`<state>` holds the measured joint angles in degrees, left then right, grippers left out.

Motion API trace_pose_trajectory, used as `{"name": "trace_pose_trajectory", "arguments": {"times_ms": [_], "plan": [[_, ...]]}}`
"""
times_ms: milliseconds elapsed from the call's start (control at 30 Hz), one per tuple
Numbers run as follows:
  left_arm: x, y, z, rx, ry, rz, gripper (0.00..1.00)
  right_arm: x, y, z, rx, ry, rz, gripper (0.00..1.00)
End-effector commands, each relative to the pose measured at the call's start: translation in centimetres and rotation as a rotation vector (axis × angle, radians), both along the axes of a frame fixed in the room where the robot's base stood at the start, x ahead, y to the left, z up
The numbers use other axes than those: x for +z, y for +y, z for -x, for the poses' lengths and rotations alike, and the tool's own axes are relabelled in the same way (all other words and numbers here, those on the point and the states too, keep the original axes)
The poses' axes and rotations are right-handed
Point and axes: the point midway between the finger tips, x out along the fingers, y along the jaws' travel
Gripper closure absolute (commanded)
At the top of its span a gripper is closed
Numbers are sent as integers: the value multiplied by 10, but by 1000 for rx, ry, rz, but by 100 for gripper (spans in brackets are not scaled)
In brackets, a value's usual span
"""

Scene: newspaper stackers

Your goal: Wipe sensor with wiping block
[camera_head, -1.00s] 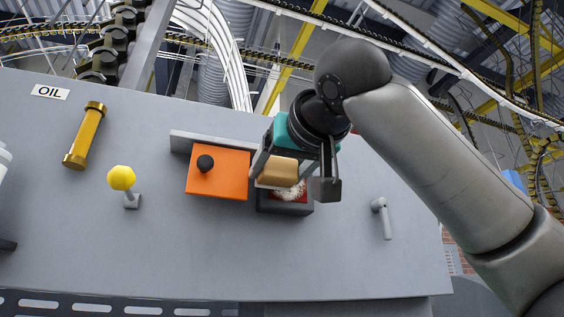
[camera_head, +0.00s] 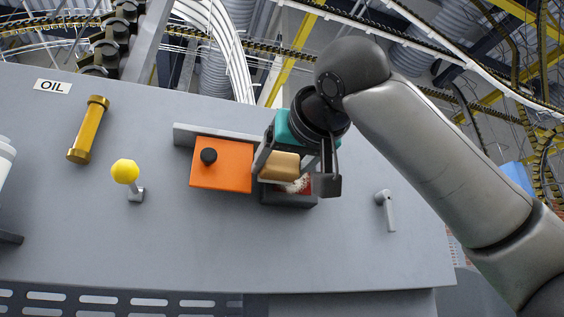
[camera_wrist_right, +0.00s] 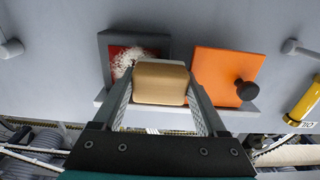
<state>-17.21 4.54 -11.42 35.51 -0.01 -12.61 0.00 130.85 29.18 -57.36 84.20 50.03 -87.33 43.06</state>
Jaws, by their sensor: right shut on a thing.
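The wiping block (camera_head: 280,166), a tan block with rounded edges, is between the fingers of my right gripper (camera_head: 297,172). In the right wrist view the block (camera_wrist_right: 160,83) is clamped between both fingers (camera_wrist_right: 160,97). The sensor (camera_head: 288,200) is a dark box with a red face, partly covered by white residue (camera_head: 296,185). The sensor also shows in the right wrist view (camera_wrist_right: 117,42), with white residue (camera_wrist_right: 128,60) beside the block. The block overlaps part of the sensor face; I cannot tell whether they touch. My left gripper is not in view.
An orange cover (camera_head: 222,168) with a black knob sits directly left of the sensor, before a grey rail (camera_head: 184,135). A yellow-knobbed lever (camera_head: 125,171), a yellow oil cylinder (camera_head: 88,130) and a grey handle (camera_head: 385,208) stick out of the grey panel. The panel below the sensor is clear.

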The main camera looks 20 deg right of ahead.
Motion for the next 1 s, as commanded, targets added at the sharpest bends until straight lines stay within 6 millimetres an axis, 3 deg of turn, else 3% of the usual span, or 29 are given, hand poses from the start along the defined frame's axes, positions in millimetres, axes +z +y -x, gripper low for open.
{"name": "trace_pose_trajectory", "arguments": {"times_ms": [167,1000], "plan": [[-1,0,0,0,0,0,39,0,-3,0,0,0,-1,70],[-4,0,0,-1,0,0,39,0,-61,-2,-1,1,-4,70]]}}
